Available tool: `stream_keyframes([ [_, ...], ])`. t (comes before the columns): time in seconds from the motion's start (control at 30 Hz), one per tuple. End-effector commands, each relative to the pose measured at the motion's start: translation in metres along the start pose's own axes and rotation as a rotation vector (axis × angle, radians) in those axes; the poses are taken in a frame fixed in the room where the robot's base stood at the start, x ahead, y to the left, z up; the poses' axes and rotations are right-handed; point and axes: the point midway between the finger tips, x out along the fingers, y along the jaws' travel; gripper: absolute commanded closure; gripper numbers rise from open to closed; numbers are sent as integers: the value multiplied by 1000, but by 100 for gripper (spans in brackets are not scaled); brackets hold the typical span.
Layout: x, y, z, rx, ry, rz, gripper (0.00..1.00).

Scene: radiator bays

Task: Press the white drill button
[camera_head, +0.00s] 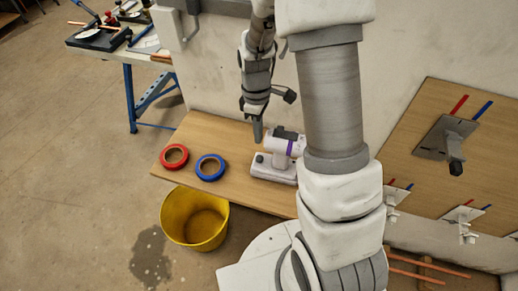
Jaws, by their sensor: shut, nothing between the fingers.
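The white drill (275,162) stands on the wooden board, with a purple band, a dark part on top and a pale base. My arm partly hides its right side. No separate button can be made out at this size. My gripper (257,132) points down just above and to the left of the drill's top. Its fingers are shut and hold nothing. I cannot tell whether the fingertips touch the drill.
A red tape roll (174,147) and a blue tape roll (210,158) lie left of the drill on the wooden board (207,130). A yellow bucket (170,219) stands on the floor in front. Metal brackets (446,138) are fixed to a wooden panel at right.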

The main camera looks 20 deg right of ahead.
Motion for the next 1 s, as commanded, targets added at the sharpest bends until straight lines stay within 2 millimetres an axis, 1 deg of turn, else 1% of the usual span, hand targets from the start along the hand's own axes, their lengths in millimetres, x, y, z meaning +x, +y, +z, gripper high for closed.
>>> stream_keyframes([
  [0.03,13,-1,0,0,-3,-4,100],
  [0.1,27,-1,1,1,-3,-5,100],
  [0.2,43,-1,1,1,-3,-4,100],
  [0.33,57,0,0,1,-1,-2,100],
  [0.5,64,0,0,1,0,0,100],
  [0.87,66,0,0,1,1,0,100],
  [1.0,75,1,0,1,1,0,100],
])
